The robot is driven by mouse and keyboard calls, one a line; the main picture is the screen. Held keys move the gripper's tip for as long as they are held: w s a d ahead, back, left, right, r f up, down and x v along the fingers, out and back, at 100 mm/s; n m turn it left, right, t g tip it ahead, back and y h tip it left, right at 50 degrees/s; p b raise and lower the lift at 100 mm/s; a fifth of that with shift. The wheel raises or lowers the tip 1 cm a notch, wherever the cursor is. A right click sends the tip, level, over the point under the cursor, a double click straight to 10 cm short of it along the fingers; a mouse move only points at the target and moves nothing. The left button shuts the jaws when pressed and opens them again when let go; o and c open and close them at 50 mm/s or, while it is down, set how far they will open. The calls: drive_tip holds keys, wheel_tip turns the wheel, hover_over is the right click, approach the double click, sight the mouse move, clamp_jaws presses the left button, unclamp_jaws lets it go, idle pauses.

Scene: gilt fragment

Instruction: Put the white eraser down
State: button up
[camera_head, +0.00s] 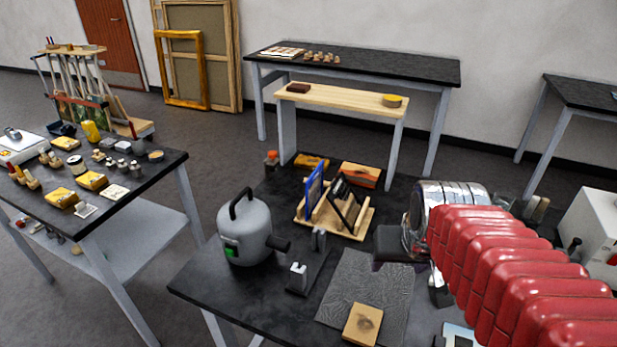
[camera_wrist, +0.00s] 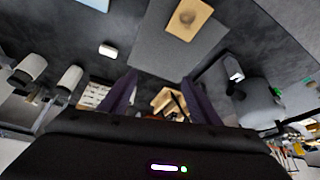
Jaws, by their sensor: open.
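A small white block (camera_wrist: 108,51), which looks like the white eraser, lies on the dark tabletop (camera_wrist: 75,30) in the wrist view, apart from my fingers. I cannot make it out in the head view, where my red-sleeved arm covers part of the table. My gripper (camera_wrist: 158,80) is open, with two dark fingers spread and nothing seen between them. In the head view my gripper (camera_head: 392,258) is over the right part of the near table, by the grey mat, partly hidden by my arm.
The grey mat (camera_head: 352,292) bears a wooden block (camera_head: 362,324). A grey kettle-like vessel (camera_head: 246,230), a metal block (camera_head: 298,277) and a wooden rack (camera_head: 350,222) with framed panels stand left of and behind the mat. A crowded side table (camera_head: 150,190) is at left.

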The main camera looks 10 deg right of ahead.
drive_tip(key=s+a+r+n, duration=0.1)
drive_tip(key=s+a, duration=0.1)
drive_tip(key=a, duration=0.3)
drive_tip(key=s+a+r+n+y, duration=0.1)
drive_tip(key=s+a+n, duration=0.1)
drive_tip(key=a, duration=0.3)
drive_tip(key=shift+s+r+t, duration=0.25)
drive_tip(key=shift+s+t, duration=0.15)
drive_tip(key=shift+s, duration=0.2)
drive_tip(key=shift+d, duration=0.1)
